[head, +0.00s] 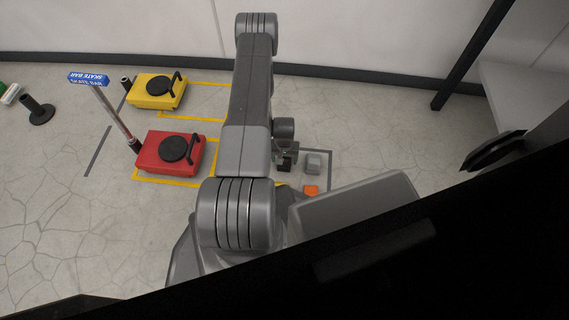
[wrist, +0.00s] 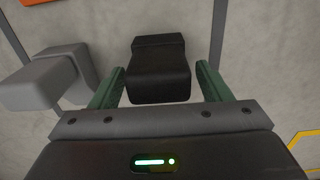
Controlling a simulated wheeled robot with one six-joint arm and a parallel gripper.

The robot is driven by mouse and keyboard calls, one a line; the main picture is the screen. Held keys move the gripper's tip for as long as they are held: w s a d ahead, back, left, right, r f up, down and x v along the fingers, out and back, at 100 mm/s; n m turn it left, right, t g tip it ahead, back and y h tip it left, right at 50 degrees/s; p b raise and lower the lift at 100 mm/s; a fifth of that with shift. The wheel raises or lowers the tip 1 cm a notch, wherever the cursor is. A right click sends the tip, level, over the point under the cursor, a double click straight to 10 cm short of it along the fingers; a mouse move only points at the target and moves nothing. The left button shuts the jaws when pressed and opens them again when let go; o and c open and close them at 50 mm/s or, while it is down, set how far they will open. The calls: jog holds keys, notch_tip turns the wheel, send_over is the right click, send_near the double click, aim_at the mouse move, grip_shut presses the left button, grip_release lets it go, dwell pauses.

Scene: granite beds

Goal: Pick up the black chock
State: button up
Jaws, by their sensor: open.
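The black chock (wrist: 159,72) is in the upper middle of the wrist view, a dark block with a raised step at its far end. My gripper (wrist: 160,85) is open, with one green finger on each side of the chock's near end. I cannot tell whether either finger touches it. In the head view my gripper (head: 286,160) hangs low beside my arm, and the dark chock (head: 286,167) shows only in part there.
A grey chock (head: 313,162) lies right of my gripper, also left in the wrist view (wrist: 45,78). An orange block (head: 311,190) lies nearer. Red (head: 170,152) and yellow (head: 158,91) machines stand left in yellow floor markings.

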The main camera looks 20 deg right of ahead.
jog(key=shift+r, duration=0.1)
jog(key=c, duration=1.2)
